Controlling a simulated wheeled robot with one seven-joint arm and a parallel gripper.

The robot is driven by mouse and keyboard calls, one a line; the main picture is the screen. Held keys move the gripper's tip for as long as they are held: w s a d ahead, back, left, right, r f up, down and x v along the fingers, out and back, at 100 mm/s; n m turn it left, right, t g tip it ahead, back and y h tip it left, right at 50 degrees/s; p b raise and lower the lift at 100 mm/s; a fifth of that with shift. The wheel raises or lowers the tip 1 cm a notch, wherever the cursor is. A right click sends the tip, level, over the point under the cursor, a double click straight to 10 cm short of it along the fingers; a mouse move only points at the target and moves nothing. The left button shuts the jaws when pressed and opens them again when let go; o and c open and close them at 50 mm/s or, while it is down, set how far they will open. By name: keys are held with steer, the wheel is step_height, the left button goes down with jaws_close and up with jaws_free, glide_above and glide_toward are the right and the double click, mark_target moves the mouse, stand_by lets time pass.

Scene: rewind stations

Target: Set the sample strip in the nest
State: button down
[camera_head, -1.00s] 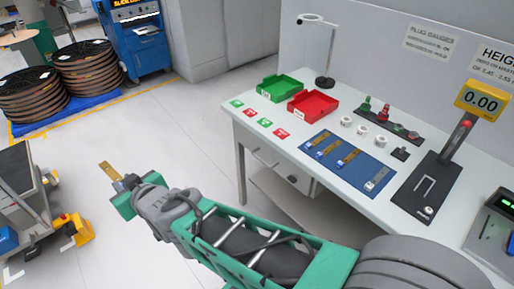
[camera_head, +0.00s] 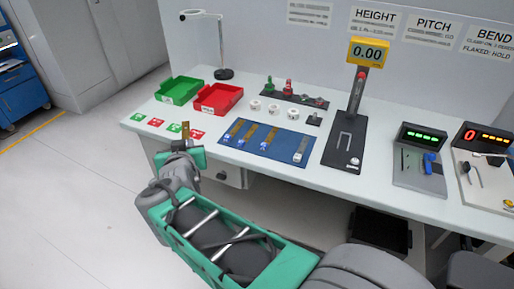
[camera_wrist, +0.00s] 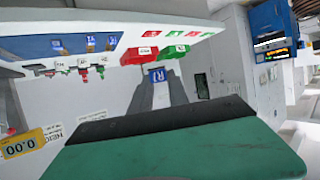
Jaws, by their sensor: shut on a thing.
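My gripper (camera_head: 186,150) is shut on a brown sample strip (camera_head: 186,134), which points up from the jaws in front of the bench's near edge, left of the blue mat. In the wrist view a blue tag (camera_wrist: 157,75) shows between the grey fingers; most of the strip is hidden there. The height gauge (camera_head: 358,95) with its yellow 0.00 display stands on a black base (camera_head: 334,152) with a pale U-shaped frame. This frame may be the nest; no label on it is legible. It looks empty and lies well right of my gripper.
The blue mat (camera_head: 272,151) bears several strips. Green (camera_head: 180,90) and red (camera_head: 218,97) trays stand behind the coloured cards. White rings and a gauge rack (camera_head: 292,97) stand behind the mat. Two more stations with lit displays (camera_head: 424,135) are at the right.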

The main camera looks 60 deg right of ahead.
steer(key=s+d+f+m+g+h+b, duration=0.1)
steer(key=s+d+m+g+h+b, duration=0.2)
steer(key=s+d, duration=0.45)
steer(key=m+g, duration=0.4)
glide_above(276, 157)
steer(key=shift+h, duration=0.4)
steer(key=f, duration=0.8)
steer(key=shift+a+f+b, duration=0.15)
steer(key=shift+a+b, duration=0.15)
steer(key=shift+a, duration=0.1)
steer(key=shift+d+f, duration=0.25)
steer(key=shift+f, duration=0.05)
steer(key=shift+d+f, duration=0.2)
steer(key=shift+f, duration=1.65)
steer(key=c, duration=1.7)
jaws_free()
steer(key=shift+f+b, duration=0.1)
steer(key=shift+b, duration=0.25)
steer(key=o, duration=0.4)
steer(key=shift+o, duration=0.2)
